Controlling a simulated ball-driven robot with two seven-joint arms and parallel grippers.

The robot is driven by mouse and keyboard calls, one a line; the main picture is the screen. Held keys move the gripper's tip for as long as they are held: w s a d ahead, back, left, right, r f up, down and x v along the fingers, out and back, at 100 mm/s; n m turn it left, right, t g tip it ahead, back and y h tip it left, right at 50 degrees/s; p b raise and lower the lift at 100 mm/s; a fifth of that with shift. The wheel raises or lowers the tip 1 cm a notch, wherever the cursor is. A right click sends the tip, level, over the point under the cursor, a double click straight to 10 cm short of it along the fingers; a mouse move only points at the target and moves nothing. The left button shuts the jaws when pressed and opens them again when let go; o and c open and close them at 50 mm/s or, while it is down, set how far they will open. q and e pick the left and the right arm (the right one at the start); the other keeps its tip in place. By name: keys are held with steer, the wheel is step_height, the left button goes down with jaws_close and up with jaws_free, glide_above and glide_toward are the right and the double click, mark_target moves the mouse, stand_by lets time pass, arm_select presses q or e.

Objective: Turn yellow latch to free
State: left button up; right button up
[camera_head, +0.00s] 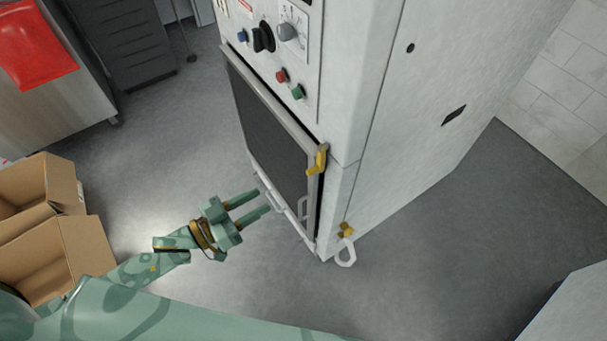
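A yellow latch (317,160) sits on the front edge of the tall white washer cabinet (360,130), at the right side of its dark door (268,128). A second, smaller yellow fitting (346,230) with a white loop hangs lower on the same corner. My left gripper (257,203) is open and empty, its two green fingers parted and pointing toward the lower part of the door. It is left of and below the yellow latch and apart from it. My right gripper is not in view.
Black and grey knobs (263,37) and blue, red and green buttons (281,75) are on the panel above the door. Open cardboard boxes (55,252) stand at the left. A steel unit with a red item (35,50) is at upper left. Grey floor is clear around the cabinet.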

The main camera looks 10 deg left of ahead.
arm_select(q)
steer(key=b, duration=0.2)
glide_toward(317, 161)
steer(key=w+d+f, duration=0.2)
steer(key=w+d, duration=0.2)
steer(key=shift+d+f, duration=0.15)
steer(key=shift+d, duration=0.15)
jaws_close()
